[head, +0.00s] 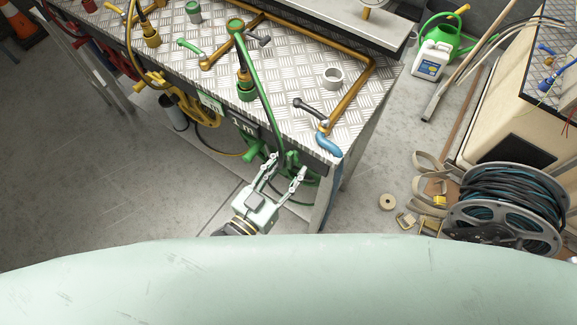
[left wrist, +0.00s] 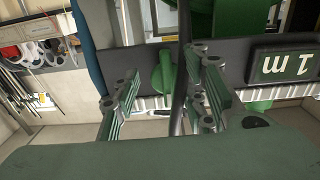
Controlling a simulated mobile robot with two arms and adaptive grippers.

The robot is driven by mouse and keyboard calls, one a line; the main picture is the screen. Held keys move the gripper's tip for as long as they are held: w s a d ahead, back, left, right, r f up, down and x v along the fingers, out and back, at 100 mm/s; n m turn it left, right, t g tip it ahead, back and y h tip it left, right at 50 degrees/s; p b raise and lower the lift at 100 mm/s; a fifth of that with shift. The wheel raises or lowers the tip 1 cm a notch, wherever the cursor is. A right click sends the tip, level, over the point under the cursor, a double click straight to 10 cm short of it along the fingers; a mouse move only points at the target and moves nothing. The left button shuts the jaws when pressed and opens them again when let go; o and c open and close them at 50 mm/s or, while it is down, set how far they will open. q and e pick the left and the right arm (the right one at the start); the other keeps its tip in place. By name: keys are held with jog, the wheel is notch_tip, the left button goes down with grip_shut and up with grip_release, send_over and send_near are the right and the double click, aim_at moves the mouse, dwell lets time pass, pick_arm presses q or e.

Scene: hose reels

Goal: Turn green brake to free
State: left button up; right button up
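A green knob, which looks like the green brake (left wrist: 163,72), sticks out from a dark bar in the left wrist view, beside the "1 m" label (left wrist: 285,67). In the head view it seems to be the dark green piece (head: 291,158) below the table's front edge. My left gripper (head: 289,164) is open in front of it. Its two fingers (left wrist: 165,92) stand either side of the knob in the left wrist view; no contact can be made out. A dark hose (left wrist: 181,85) passes between the fingers. My right gripper is in neither view.
A green handle (head: 252,151) is just left of my gripper. A metal table leg (head: 325,205) and a blue nozzle (head: 328,145) are close on the right. A cable reel (head: 505,205) stands on the floor at right. The floor at left is clear.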

pick_arm(q)
jog(key=v, duration=1.2)
jog(key=s+a+f+n+g+y, duration=0.1)
jog(key=a+f+g+y, duration=0.4)
jog(key=f, duration=0.9)
jog(key=s+a+f+n+y, duration=0.15)
jog(key=a+f, duration=0.55)
jog(key=f, duration=0.7)
jog(key=s+a+f+n+g+y, duration=0.1)
jog(key=s+a+f+g+y, duration=0.1)
jog(key=s+f+g, duration=0.2)
jog(key=s+a+f+n+g+y, duration=0.1)
jog(key=s+a+f+g+y, duration=0.1)
jog(key=s+f, duration=0.9)
jog(key=s+a+g, duration=0.1)
jog(key=s+g, duration=0.1)
jog(key=s, duration=0.3)
jog(key=shift+s, duration=0.25)
